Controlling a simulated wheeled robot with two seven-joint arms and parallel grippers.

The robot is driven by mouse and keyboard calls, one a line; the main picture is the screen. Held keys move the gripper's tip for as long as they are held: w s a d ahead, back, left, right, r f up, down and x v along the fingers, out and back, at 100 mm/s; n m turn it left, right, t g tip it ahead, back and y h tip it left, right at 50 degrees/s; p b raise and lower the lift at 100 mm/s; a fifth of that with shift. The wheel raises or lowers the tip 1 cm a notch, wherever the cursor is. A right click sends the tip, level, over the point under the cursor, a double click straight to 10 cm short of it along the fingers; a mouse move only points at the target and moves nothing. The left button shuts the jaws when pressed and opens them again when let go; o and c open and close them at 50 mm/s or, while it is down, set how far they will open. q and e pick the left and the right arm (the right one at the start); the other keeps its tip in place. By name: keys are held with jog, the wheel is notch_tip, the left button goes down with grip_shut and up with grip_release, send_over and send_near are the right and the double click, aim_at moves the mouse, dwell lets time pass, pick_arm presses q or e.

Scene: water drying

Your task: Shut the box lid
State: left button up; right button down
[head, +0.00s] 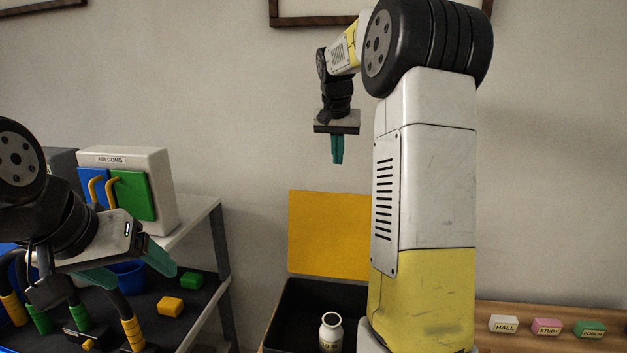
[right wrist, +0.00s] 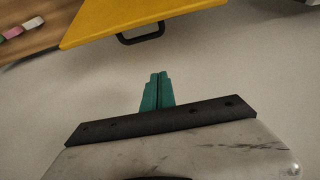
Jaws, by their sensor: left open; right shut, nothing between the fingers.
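A dark open box (head: 290,308) stands at bottom centre in the head view. Its yellow lid (head: 328,235) stands upright at the back of the box, open. My own arm hides the right part of the box and lid. In the right wrist view the lid (right wrist: 120,18) shows at the top, with a dark handle (right wrist: 140,34) on its edge. My right gripper (head: 337,158) is shut and empty, above the lid and apart from it; its closed green fingers show in the wrist view (right wrist: 157,85). My left gripper (head: 138,268) is open and empty at the left, over the shelf.
A white bottle (head: 330,332) stands in the box. A shelf (head: 195,225) at the left bears a box marked AIR COMB (head: 160,180), yellow (head: 170,306) and green (head: 191,281) blocks, and a blue bin (head: 128,273). Labelled blocks (head: 547,326) lie on a wooden surface at right.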

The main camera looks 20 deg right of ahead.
aim_at(339, 182)
jog(key=x, duration=1)
jog(key=shift+s+a, duration=0.45)
jog(key=shift+s, duration=0.4)
jog(key=shift+s+a, duration=0.4)
jog(key=shift+s, duration=0.5)
jog(key=shift+r, duration=0.1)
